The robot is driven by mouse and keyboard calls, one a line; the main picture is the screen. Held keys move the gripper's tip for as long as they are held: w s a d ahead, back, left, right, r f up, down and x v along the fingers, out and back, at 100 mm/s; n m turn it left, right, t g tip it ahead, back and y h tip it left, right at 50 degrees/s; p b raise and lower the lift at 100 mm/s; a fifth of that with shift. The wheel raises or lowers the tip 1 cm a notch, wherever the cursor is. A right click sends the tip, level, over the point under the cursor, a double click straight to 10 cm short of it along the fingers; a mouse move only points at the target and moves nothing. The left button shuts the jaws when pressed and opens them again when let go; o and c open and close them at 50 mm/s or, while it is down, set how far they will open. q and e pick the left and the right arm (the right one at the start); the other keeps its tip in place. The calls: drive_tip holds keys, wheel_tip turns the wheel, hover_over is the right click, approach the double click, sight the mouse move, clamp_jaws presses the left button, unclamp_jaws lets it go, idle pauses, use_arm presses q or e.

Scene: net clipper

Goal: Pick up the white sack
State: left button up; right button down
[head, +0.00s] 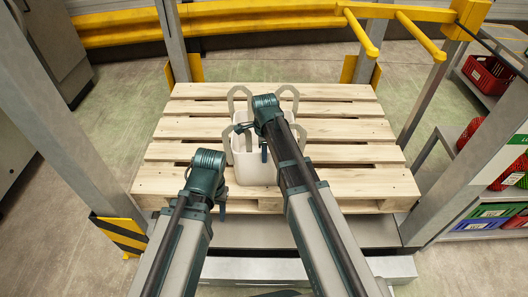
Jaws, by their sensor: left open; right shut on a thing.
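The white sack (254,172) stands upright on a wooden pallet (170,180), near its middle. It is open at the top, with several pale loops standing up around its rim. My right gripper (253,136) is at the top of the sack, over its opening, and is shut on it. The exact spot it grips is hidden by the gripper and the arm. My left gripper (206,193) is open and empty, to the left of the sack at the pallet's front part. My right arm covers the sack's right side.
Yellow guard rails (225,18) run behind the pallet. Grey posts stand on both sides, the left one with a black and yellow striped guard (122,235). Shelves at the right hold a red basket (488,76) and crates. The pallet's boards are otherwise bare.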

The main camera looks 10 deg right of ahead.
drive_tip(key=shift+r, duration=0.1)
drive_tip(key=shift+r+p, duration=1.65)
drive_tip(key=shift+p, duration=0.15)
drive_tip(key=shift+s+r, duration=0.1)
drive_tip(key=s+a+r+p, duration=0.1)
drive_tip(key=s+a, duration=0.1)
drive_tip(key=s, duration=1.3)
drive_tip(key=shift+s+a+r, duration=0.15)
drive_tip(key=shift+s+a, duration=0.05)
drive_tip(key=shift+s, duration=0.1)
